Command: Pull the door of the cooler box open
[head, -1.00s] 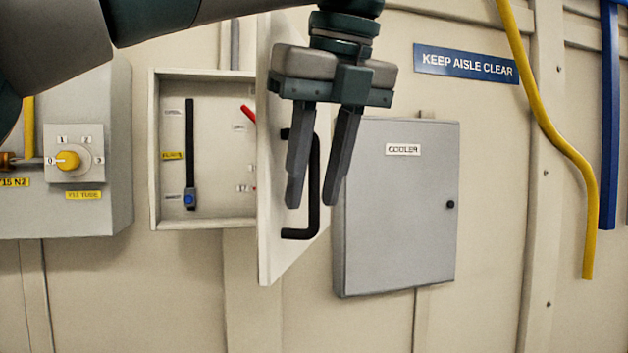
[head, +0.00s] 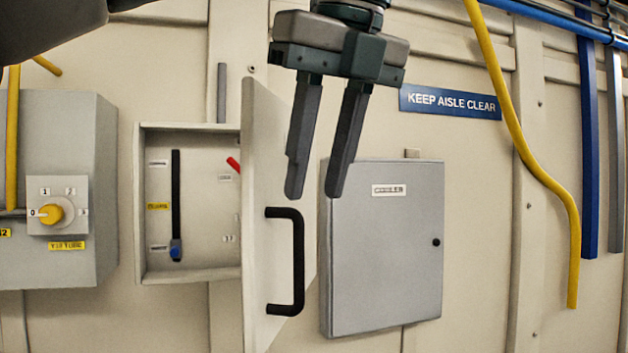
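A pale box (head: 190,278) on the wall has its door (head: 258,190) standing part open, swung out towards me. A black bar handle (head: 298,262) is on the door's outer face. To its right, a grey box (head: 385,250) has a shut door with a small black knob (head: 436,242). Its label (head: 389,190) is blurred now but read COOLER earlier. My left gripper (head: 314,194) is open and empty. Its fingers point down, with the tips just above the handle in the picture and apart from it. My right gripper is out of view.
Inside the pale box are a black lever (head: 176,205) and a red lever (head: 233,164). A grey switch box (head: 65,130) with a yellow knob (head: 51,214) is at left.

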